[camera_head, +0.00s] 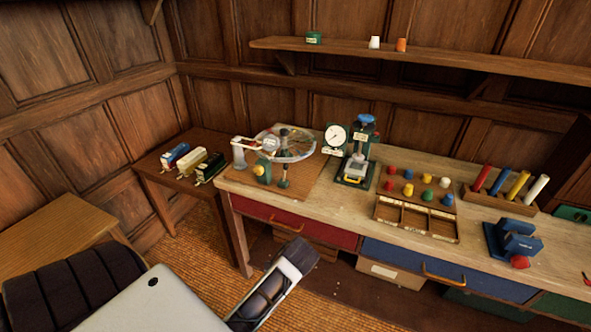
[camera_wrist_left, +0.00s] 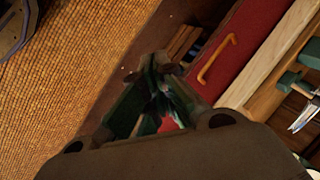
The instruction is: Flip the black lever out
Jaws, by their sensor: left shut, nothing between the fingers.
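I cannot pick out a black lever with certainty in either view. On the bench's left part stands a device with a round clear disc (camera_head: 290,145), a white arm and a green post on a brown board (camera_head: 312,180). Right of it is a small green press (camera_head: 357,165) with a blue top and a dial gauge (camera_head: 336,137). My left arm reaches in low, in front of the red drawer, and ends at my left gripper (camera_head: 301,256), apart from the bench devices. In the wrist view my left gripper (camera_wrist_left: 160,85) has its fingers together, holding nothing. My right gripper is not in view.
The bench front has a red drawer (camera_head: 293,220) and a blue drawer (camera_head: 432,268) with yellow handles. Sorting tray (camera_head: 416,221), coloured cylinders (camera_head: 505,185) and a blue device (camera_head: 513,240) fill the right side. A side table (camera_head: 160,162) holds toy-like vehicles. A shelf (camera_head: 430,57) hangs above.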

